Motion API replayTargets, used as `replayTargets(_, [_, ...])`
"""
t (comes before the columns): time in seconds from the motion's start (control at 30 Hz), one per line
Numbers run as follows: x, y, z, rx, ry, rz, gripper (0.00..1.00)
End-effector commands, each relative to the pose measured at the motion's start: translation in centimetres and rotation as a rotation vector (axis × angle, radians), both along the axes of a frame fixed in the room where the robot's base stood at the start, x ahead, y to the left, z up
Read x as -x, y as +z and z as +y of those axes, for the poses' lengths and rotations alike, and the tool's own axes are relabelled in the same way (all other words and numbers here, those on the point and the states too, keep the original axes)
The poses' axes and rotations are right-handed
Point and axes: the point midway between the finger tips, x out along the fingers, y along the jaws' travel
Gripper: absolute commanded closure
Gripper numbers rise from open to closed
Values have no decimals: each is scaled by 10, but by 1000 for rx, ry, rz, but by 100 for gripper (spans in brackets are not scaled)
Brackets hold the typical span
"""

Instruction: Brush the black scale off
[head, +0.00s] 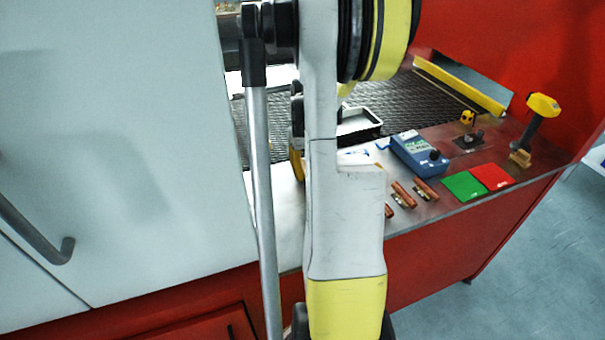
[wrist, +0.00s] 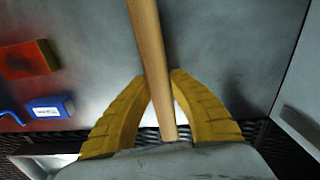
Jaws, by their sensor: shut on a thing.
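In the wrist view my gripper (wrist: 161,78) has its two yellow fingers shut on a wooden handle (wrist: 150,45), which runs from the top edge down between them. Any bristle end is out of view or hidden. An orange-red block (wrist: 28,60) with darker patches lies to the left on the grey metal surface, apart from the fingers. I cannot tell whether its dark patches are the black scale. In the head view my arm hides the gripper and the handle.
The dark mesh belt (head: 420,100) lies behind the metal shelf, with a white-lined tray (head: 358,122) on it. On the shelf are a blue meter (head: 418,154), copper pieces (head: 404,194), green (head: 464,186) and red (head: 491,176) pads, and a yellow-headed tool (head: 543,104).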

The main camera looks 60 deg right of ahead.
Motion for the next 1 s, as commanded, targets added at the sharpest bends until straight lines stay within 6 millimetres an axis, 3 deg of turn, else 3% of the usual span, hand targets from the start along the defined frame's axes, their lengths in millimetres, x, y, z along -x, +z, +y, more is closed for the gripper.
replayTargets(0.27, [0,8,0,0,0,0,100])
replayTargets(0.73, [0,58,0,0,0,0,100])
replayTargets(1.0, [0,60,0,0,0,0,100])
